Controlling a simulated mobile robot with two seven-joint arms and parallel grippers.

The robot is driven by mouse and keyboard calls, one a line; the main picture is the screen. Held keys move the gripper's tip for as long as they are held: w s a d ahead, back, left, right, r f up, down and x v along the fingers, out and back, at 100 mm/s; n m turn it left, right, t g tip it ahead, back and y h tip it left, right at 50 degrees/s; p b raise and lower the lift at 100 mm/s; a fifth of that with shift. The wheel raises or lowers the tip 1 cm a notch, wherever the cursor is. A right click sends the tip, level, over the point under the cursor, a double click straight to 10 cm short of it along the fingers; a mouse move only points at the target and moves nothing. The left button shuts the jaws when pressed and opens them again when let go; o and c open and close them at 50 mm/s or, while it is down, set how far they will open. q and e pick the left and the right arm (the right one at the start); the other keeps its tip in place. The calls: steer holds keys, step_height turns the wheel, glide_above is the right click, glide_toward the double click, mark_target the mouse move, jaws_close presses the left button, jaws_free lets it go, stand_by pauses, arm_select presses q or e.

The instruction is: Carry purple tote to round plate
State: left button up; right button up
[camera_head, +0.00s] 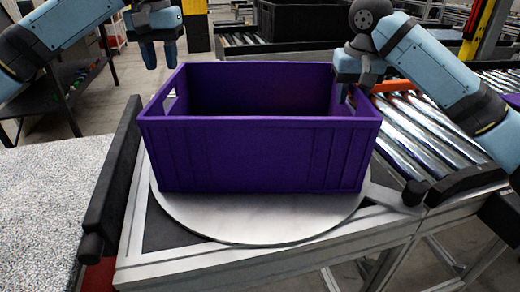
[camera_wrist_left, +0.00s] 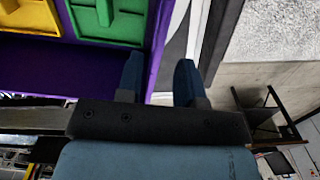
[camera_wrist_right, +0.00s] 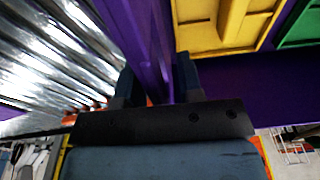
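The purple tote (camera_head: 255,155) sits upright on the round plate (camera_head: 260,218), a pale metal disc showing around its front and sides. My left gripper (camera_head: 161,58) is open and empty, above the far left end of the tote. In the left wrist view its fingers (camera_wrist_left: 160,82) are apart, with the tote's wall (camera_wrist_left: 158,50) lined up below the gap. My right gripper (camera_head: 352,88) is at the right end wall. In the right wrist view its fingers (camera_wrist_right: 155,85) are apart on either side of that wall (camera_wrist_right: 145,40). Contact is unclear.
Yellow (camera_wrist_right: 222,22) and green (camera_wrist_right: 302,25) pieces lie inside the tote. A roller conveyor (camera_head: 420,130) runs at the right. A black bumper bar (camera_head: 112,180) edges the plate's frame at the left, beside a speckled pale surface (camera_head: 45,200). A dark bin (camera_head: 300,20) stands behind.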

arm_select(q)
step_height(320, 180, up, 4)
steer(key=shift+r, duration=0.1)
arm_select(e)
steer(key=r, duration=0.4)
steer(key=s+r, duration=0.1)
steer(key=r, duration=0.7)
steer(key=shift+s, duration=0.25)
